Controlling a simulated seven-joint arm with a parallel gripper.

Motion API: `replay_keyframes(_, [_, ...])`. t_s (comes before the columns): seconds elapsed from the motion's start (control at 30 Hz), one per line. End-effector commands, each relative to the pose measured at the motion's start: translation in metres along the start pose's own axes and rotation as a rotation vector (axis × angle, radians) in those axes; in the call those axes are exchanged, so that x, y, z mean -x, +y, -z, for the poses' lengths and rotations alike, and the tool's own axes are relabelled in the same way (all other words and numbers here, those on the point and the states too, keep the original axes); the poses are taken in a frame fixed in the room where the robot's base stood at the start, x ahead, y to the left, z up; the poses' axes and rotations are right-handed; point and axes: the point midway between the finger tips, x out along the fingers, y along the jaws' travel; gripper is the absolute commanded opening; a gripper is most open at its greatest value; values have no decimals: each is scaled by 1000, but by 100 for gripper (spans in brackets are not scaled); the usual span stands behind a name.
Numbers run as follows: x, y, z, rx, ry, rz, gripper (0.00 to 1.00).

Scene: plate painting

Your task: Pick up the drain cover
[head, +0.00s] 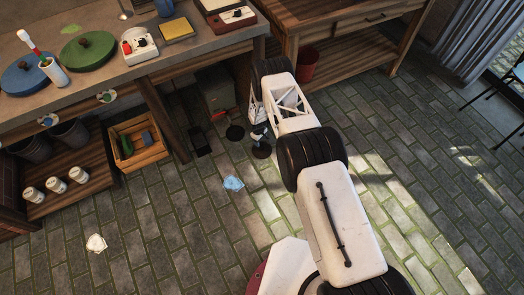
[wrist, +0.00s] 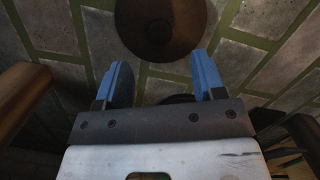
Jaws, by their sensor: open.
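A round, dark brown disc with a small raised knob, which looks like the drain cover (wrist: 185,18), lies on the stone floor at the top of the wrist view, just beyond my fingertips. My gripper (wrist: 161,72) is open, with its two blue fingers apart and nothing seen between them but floor. In the head view my gripper (head: 259,134) hangs low by a dark round disc (head: 262,152). A second dark disc (head: 235,133) lies close by on the left. I cannot tell for sure which of the two is the one in the wrist view.
A workbench with plates and pots (head: 87,50) stands at upper left. A wooden crate (head: 139,143) and a grey box (head: 215,95) are below it. A red bucket (head: 308,66) stands behind. A crumpled blue thing (head: 233,183) and a white one (head: 96,243) lie on open floor.

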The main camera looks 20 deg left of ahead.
Motion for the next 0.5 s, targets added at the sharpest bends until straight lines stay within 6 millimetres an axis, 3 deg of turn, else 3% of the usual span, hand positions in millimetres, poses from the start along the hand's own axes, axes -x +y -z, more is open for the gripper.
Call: replay_keyframes(0.5, [-18, 0, 0, -1, 0, 0, 63])
